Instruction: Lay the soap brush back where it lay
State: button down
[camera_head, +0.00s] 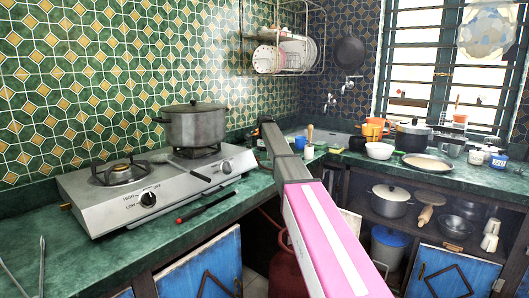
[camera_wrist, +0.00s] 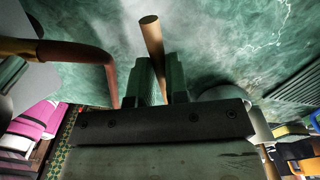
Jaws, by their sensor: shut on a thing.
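The soap brush (camera_wrist: 152,42) shows in the wrist view as a light wooden handle standing out between the two fingers. My gripper (camera_wrist: 160,75) is shut on this handle. The green marbled counter (camera_wrist: 225,45) fills the view behind it. I cannot tell whether the brush touches the counter. The brush's other end is hidden by the gripper. In the head view my arm reaches from the lower right to the counter beside the hotplate, and the held brush cannot be made out there.
The gas hotplate (camera_head: 110,203) stands left of my arm with a steel pot (camera_head: 194,127) on its rear burner. A wooden-handled utensil (camera_head: 310,134) stands right of my arm's end. A reddish hose (camera_wrist: 95,54) curves left of the fingers. Bowls and pots crowd the right counter.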

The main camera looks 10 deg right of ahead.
jog(key=shift+f, duration=0.7)
jog(key=shift+f, duration=0.5)
jog(key=c, duration=1.1)
grip_release()
jog(key=shift+o, duration=0.2)
